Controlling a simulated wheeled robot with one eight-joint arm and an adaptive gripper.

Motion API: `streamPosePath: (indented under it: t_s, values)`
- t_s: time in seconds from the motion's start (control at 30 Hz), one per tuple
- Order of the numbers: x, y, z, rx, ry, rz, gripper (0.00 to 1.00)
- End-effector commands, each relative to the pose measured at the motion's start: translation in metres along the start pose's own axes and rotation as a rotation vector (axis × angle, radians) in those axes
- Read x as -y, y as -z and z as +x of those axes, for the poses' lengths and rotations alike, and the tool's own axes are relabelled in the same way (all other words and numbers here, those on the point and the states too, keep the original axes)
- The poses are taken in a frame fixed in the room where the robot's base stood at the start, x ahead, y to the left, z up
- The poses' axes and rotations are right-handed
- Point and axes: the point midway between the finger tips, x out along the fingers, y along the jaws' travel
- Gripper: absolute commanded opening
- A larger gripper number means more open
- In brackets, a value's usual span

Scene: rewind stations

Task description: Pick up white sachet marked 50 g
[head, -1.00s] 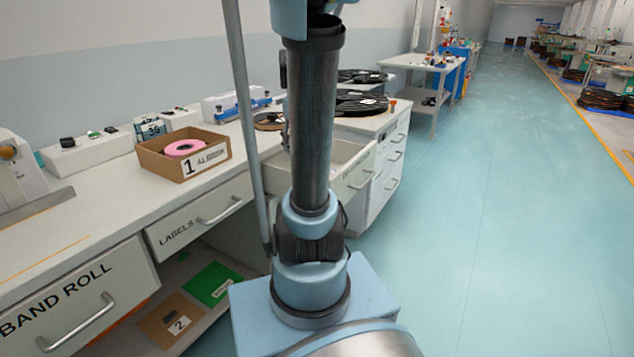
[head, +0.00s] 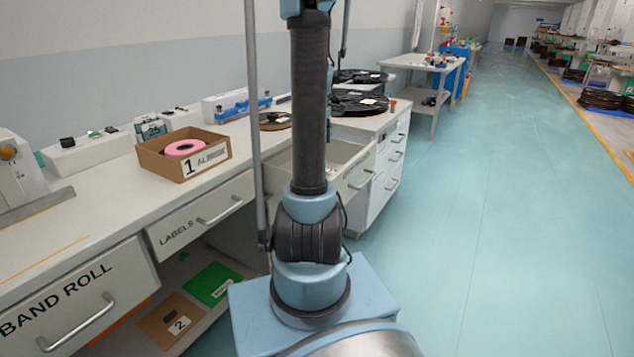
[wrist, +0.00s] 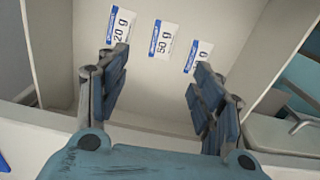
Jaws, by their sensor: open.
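The white sachet marked 50 g (wrist: 164,39), with a blue band along one edge, lies flat in an open drawer in the wrist view. It is the middle one of three. A sachet marked 20 g (wrist: 120,27) lies to its left, and a third white sachet (wrist: 199,52) lies to its right, its marking partly hidden by my right finger. My gripper (wrist: 158,62) is open and empty, its fingers spread to either side, with the 50 g sachet showing in line with the gap beyond the tips.
The open drawer (head: 352,152) stands out from the bench in the head view; its walls (wrist: 252,62) rise around the sachets. A cardboard box with a pink roll (head: 205,168) sits on the bench to the left. Black reels (head: 357,103) lie behind the drawer.

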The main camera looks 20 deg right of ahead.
Motion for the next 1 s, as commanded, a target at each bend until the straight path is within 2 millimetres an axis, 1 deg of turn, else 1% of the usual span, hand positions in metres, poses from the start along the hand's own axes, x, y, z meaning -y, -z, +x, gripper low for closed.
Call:
streamPosePath:
  t_s: [0.03,0.3,0.5,0.6,0.83,1.0]
  values:
    - [-0.001,0.000,0.009,0.000,0.000,0.000,0.61]
    - [0.000,0.000,0.052,0.000,0.000,0.000,0.61]
    - [0.000,0.000,0.080,0.000,0.000,0.000,0.61]
    - [0.000,0.000,0.089,0.000,0.000,0.000,0.61]
    - [0.002,-0.001,0.100,0.000,0.000,0.001,0.61]
    - [0.004,-0.004,0.121,0.000,0.000,0.001,0.61]
